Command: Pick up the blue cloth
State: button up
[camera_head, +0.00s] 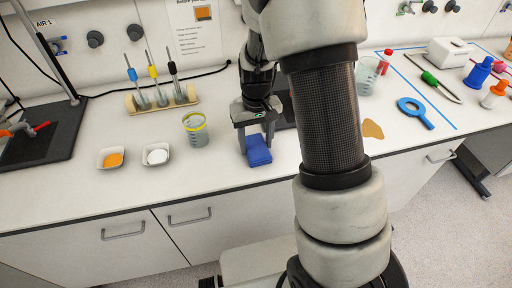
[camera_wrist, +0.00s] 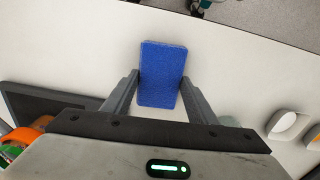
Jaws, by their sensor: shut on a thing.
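The blue cloth (camera_head: 258,152) is a small flat rectangular pad near the front edge of the white bench. My gripper (camera_head: 256,137) is over it, with its fingers pointing down. In the wrist view, the cloth (camera_wrist: 162,74) lies between the two fingertips of my gripper (camera_wrist: 160,88), one at each long side. The fingers are shut on it. I cannot tell whether the cloth is clear of the bench or still touching it.
Left of the cloth stand a yellow-rimmed beaker (camera_head: 196,130), a bowl of white powder (camera_head: 156,155) and a bowl of orange powder (camera_head: 111,158). A pipette rack (camera_head: 162,101) is behind. A blue magnifier (camera_head: 415,112) and a brown spill (camera_head: 372,129) lie right of my arm.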

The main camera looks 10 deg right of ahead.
aim_at(256, 146)
notch_tip(256, 146, up, 10)
jog(key=shift+p, duration=0.3)
jog(key=o, duration=0.3)
jog(key=shift+c, duration=1)
